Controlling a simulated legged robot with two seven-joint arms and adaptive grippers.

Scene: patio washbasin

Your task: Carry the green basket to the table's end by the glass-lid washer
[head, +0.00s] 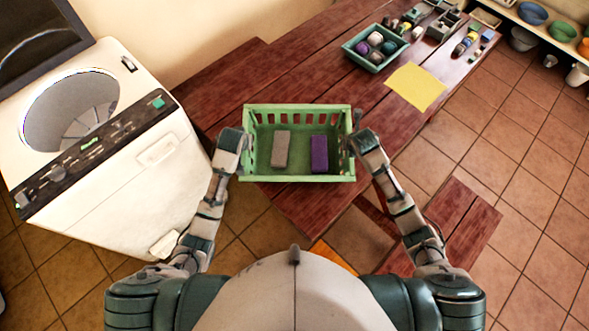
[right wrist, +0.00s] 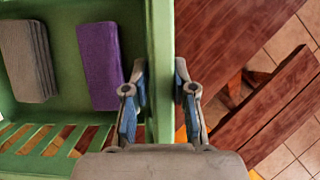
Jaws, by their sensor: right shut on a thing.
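The green basket (head: 298,178) is level in front of me at the table's near end, beside the washer. It holds a grey-brown block (head: 281,149) and a purple block (head: 319,153). I cannot tell whether its bottom touches the table (head: 320,75). My right gripper (head: 355,142) is shut on the basket's right wall; in the right wrist view its fingers (right wrist: 160,100) sit on both sides of that wall. My left gripper (head: 244,143) is at the basket's left wall, with its fingertips too hidden to judge. The white washer (head: 120,200) stands at left.
A teal tray (head: 352,56) with several round items, a yellow sheet (head: 416,88) and small bottles (head: 465,43) lie farther along the table. A red wooden bench (head: 465,215) stands at right. Shelves with bowls (head: 533,14) are at the far right. Tiled floor is open at right.

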